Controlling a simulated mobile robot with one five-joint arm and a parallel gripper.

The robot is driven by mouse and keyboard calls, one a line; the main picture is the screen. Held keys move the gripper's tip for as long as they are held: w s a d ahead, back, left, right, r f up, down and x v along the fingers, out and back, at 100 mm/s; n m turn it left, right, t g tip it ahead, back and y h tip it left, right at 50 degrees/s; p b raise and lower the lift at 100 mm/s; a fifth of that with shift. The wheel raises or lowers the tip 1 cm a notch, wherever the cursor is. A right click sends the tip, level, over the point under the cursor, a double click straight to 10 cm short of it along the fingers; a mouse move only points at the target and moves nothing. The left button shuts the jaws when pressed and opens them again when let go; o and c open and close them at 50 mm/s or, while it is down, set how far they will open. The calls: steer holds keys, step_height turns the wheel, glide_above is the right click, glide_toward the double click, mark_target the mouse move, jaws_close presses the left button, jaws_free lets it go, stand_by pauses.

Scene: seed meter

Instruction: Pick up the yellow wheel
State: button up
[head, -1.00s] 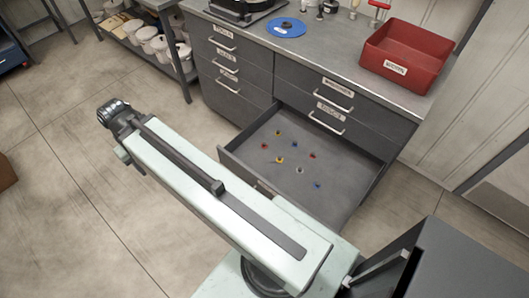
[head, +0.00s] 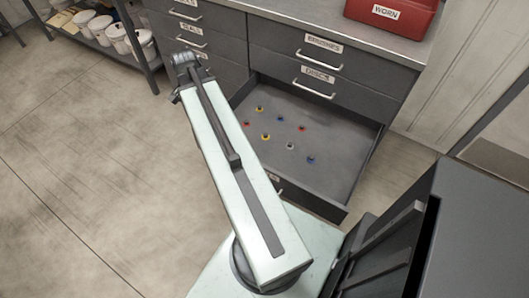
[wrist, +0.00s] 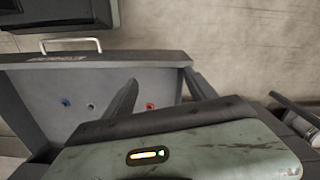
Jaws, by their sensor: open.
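Two small yellow wheels lie in the open drawer (head: 335,178) in the head view: one near the back left (head: 259,109), one nearer the middle (head: 265,136). I cannot tell which one the task means. No yellow wheel shows clearly in the wrist view. My gripper (wrist: 160,78) is open and empty in the wrist view, its two fingers apart, with a red wheel (wrist: 150,106) showing between them. In the head view my arm's far end is left of the drawer, and the fingers cannot be made out.
Other small wheels lie in the drawer: red (head: 302,127), blue (head: 310,160) and white (head: 290,145) among them. Closed drawers with handles (head: 314,89) rise behind it. A red bin (head: 392,14) stands on the counter. Open floor (head: 90,170) lies to the left.

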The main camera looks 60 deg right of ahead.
steer(key=s+d+f+m+b, duration=0.65)
steer(key=s+d+f, duration=0.3)
steer(key=d, duration=0.35)
steer(key=m+b, duration=0.3)
steer(key=m, duration=0.2)
glide_above(266, 134)
steer(key=f, duration=0.3)
steer(key=shift+a+f, duration=0.3)
steer(key=shift+a, duration=0.1)
steer(key=shift+s+r+m+p, duration=0.1)
steer(key=shift+m+p, duration=0.15)
steer(key=shift+p, duration=0.05)
step_height(266, 134, down, 3)
steer(key=b, duration=0.2)
steer(key=shift+r+b, duration=0.1)
steer(key=shift+b, duration=0.3)
steer(key=f+b, duration=0.5)
steer(key=shift+d+f, duration=0.15)
steer(key=shift+d, duration=0.2)
steer(key=shift+r, duration=0.2)
jaws_close()
